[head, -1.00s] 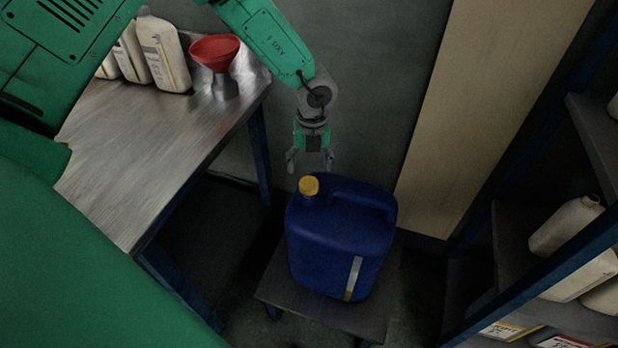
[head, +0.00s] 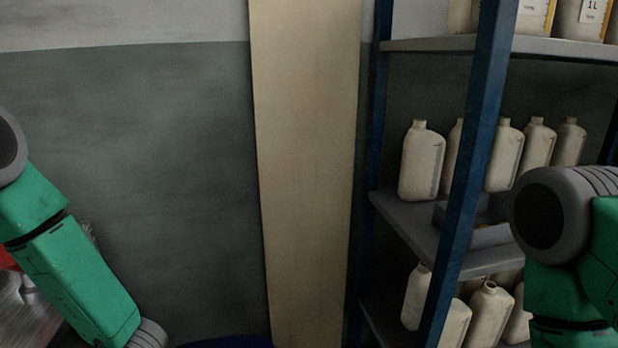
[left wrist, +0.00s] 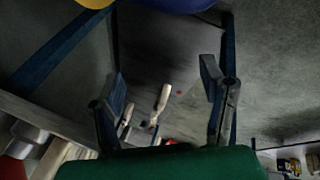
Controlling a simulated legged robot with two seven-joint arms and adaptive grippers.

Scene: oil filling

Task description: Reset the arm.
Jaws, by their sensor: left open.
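My left arm comes in from the left in the head view, and its gripper is below the frame. In the left wrist view my left gripper (left wrist: 164,85) shows two dark fingers spread apart, open. The blue canister (left wrist: 180,3) and its yellow cap (left wrist: 95,3) are cut off by the top edge there, beyond the fingers. The canister's blue top (head: 230,342) just shows at the bottom of the head view. My right arm is at the right, in front of the shelves; its gripper is not in view.
A shelf rack (head: 480,130) with blue posts holds several pale bottles (head: 422,160). A beige panel (head: 305,170) stands against the grey wall. A metal table (head: 30,320) and a red funnel (head: 6,262) are at the left edge.

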